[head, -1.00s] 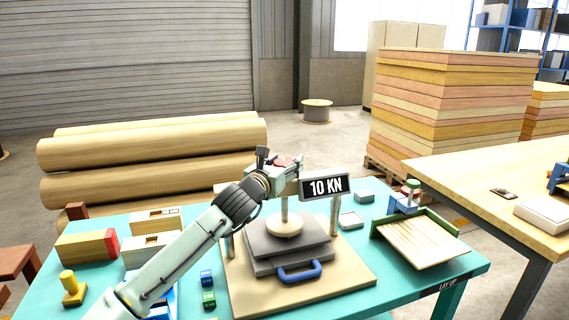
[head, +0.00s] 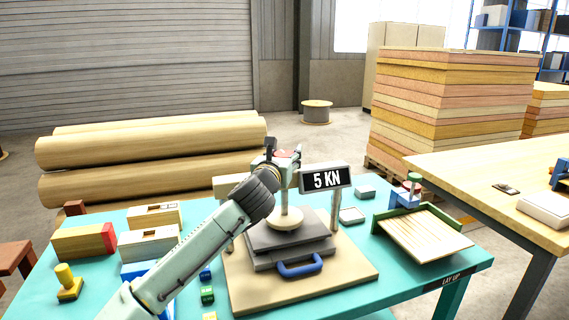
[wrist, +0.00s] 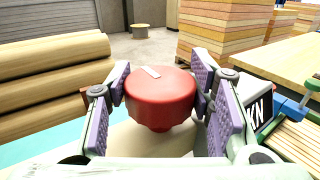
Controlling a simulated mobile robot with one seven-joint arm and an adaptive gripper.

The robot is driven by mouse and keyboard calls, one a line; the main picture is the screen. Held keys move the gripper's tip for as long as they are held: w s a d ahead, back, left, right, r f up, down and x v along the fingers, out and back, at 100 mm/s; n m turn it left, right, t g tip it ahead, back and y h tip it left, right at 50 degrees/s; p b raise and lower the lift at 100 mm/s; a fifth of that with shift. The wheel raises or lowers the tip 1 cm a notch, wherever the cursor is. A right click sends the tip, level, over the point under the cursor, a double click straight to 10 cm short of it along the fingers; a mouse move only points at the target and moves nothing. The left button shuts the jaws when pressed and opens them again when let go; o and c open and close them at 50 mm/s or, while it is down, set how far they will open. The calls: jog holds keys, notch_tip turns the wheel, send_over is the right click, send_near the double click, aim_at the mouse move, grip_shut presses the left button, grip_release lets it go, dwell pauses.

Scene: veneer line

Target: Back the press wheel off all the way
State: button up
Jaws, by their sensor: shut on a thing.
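The press wheel (wrist: 160,100) is a red round knob with a pale mark on its top, large in the middle of the wrist view. My gripper (wrist: 162,92) is shut on it, with purple pads against its left and right sides. In the head view my gripper (head: 280,158) sits on top of the press and hides most of the wheel. The press display (head: 327,179) reads 5 KN. Below, the round press foot (head: 286,217) stands on grey plates (head: 290,242) with a blue handle (head: 299,267).
The press stands on a teal table (head: 420,272). Wooden blocks (head: 80,241) lie to the left and a tray of strips (head: 425,236) to the right. Small green and blue blocks (head: 207,294) lie in front. Log rolls (head: 150,155) and a sheet stack (head: 450,105) stand behind.

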jog(key=n+y+b, duration=0.1)
jog(key=y, duration=0.1)
jog(key=n+y+b, duration=0.1)
jog(key=n+y, duration=0.1)
jog(key=y, duration=0.1)
jog(key=shift+d+n+t+y+b, duration=0.2)
jog(key=shift+n+t+y+b, duration=0.1)
jog(key=shift+b, duration=0.05)
jog(key=n+g+y, duration=0.1)
jog(key=n+y, duration=0.2)
jog(key=y, duration=0.2)
jog(key=shift+n, duration=0.3)
jog(key=n+g+y, duration=0.2)
jog(key=y, duration=0.1)
jog(key=n+g+y+p, duration=0.1)
jog(key=n+g+y, duration=0.1)
jog(key=y, duration=0.1)
jog(key=shift+r+n+y, duration=0.2)
jog(key=shift+n+y, duration=0.1)
jog(key=n+g+y+p, duration=0.1)
jog(key=n+g+y, duration=0.1)
jog(key=g, duration=0.1)
jog(key=n+g+y+p, duration=0.1)
jog(key=n+g+y, duration=0.1)
jog(key=g, duration=0.1)
jog(key=shift+a+f+n, duration=0.15)
jog(key=shift+f+n, duration=0.05)
jog(key=shift+n, duration=0.1)
jog(key=shift+g, duration=0.3)
